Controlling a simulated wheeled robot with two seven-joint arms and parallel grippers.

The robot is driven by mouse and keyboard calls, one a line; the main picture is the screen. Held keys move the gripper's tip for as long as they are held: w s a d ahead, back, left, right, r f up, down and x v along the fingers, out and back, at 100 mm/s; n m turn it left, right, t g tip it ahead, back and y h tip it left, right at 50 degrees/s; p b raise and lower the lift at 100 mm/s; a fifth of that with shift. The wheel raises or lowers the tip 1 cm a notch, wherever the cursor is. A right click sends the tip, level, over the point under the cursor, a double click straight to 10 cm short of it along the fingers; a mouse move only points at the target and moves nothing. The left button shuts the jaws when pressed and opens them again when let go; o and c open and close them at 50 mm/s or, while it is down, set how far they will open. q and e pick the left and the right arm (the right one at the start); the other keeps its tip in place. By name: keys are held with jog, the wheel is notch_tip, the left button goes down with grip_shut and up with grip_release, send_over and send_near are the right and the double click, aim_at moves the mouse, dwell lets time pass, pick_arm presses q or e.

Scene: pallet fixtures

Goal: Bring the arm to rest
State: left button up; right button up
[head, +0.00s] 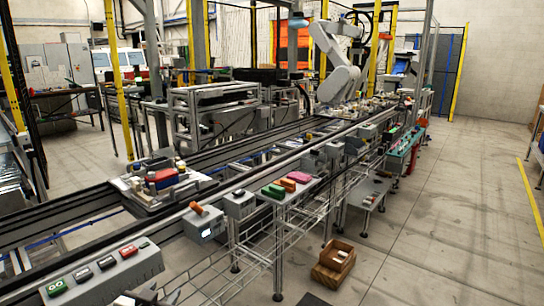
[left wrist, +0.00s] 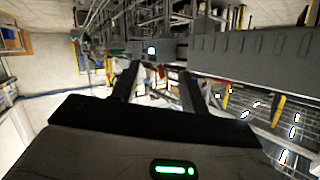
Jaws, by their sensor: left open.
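My left gripper (head: 152,297) shows only as dark fingertips at the bottom edge of the head view, in front of the button box (head: 105,272). In the left wrist view the two dark fingers of the left gripper (left wrist: 158,78) stand apart with nothing held between them. The rest of the left arm is outside the head view. My right gripper is in neither view.
A conveyor line (head: 250,158) runs from lower left to the back. A loaded pallet fixture (head: 150,193) sits on it. A small side table with coloured blocks (head: 274,191) stands beside it. A wooden box (head: 333,262) is on the floor; floor at right is clear.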

pick_arm(q)
jog(key=s+d+f+g+h+b, duration=0.1)
jog(key=s+d+f, duration=0.2)
jog(key=s, duration=0.5)
jog(key=s+d+f+g+b, duration=0.1)
jog(key=s+d+f, duration=0.3)
jog(key=s, duration=0.5)
jog(key=s+d+f+n+g+h+b, duration=0.1)
jog(key=s+d+f+b, duration=0.2)
jog(key=s+f, duration=0.3)
jog(key=s+d, duration=0.1)
jog(key=s, duration=0.1)
jog(key=shift+s+f+g+h, duration=0.3)
jog(key=shift+s, duration=0.05)
